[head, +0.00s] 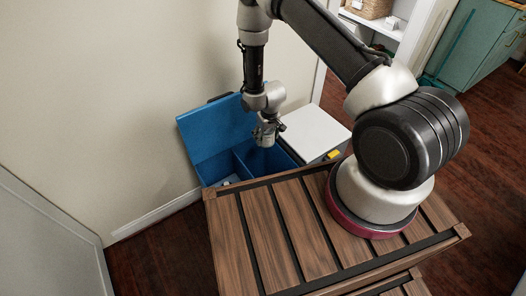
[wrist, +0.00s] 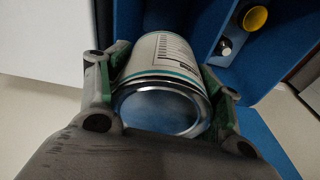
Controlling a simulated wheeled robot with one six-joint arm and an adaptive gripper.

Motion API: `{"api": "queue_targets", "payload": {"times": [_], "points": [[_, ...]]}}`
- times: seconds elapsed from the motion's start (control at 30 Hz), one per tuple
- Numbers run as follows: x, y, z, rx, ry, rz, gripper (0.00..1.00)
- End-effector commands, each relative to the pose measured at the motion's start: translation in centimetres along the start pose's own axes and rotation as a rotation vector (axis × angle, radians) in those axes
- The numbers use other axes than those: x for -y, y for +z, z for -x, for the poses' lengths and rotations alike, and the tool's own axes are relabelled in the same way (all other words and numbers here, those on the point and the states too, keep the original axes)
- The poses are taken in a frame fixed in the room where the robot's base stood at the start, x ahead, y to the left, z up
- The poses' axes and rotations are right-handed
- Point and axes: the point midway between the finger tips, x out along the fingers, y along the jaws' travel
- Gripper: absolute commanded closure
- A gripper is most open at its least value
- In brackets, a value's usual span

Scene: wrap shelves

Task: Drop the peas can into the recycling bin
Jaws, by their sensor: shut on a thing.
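My gripper (wrist: 162,95) is shut on a can (wrist: 160,60) with a white and teal label and a bare metal end, taken to be the peas can; its name cannot be read. In the head view my gripper (head: 267,133) points down over the blue recycling bin (head: 196,137), whose lid stands open against the wall. The can cannot be made out in the head view. In the wrist view the blue bin (wrist: 288,28) lies beyond the can, with a yellow round thing and a small metallic thing in it.
A white-topped box (head: 312,133) with a yellow tab stands right beside the bin. The slatted wooden surface (head: 285,225) under my arm is in front of the bin. A wall is behind it. White shelves (head: 385,22) and a green cabinet (head: 480,45) are at the far right.

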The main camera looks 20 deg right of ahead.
Motion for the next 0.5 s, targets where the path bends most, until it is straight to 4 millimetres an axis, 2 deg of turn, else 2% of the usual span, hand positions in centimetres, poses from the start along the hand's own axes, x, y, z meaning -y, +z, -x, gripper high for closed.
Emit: {"api": "queue_targets", "payload": {"times": [0.03, 0.13, 0.2, 0.5], "points": [[0.5, 1.0, -2.3, 0.006, -0.001, 0.018, 0.58], [1.0, 2.3, -5.1, 0.003, -0.002, 0.045, 0.58], [1.2, 2.8, -6.4, 0.001, -0.002, 0.055, 0.58], [1.4, 3.7, -9.5, 0.000, -0.002, 0.065, 0.58]]}}
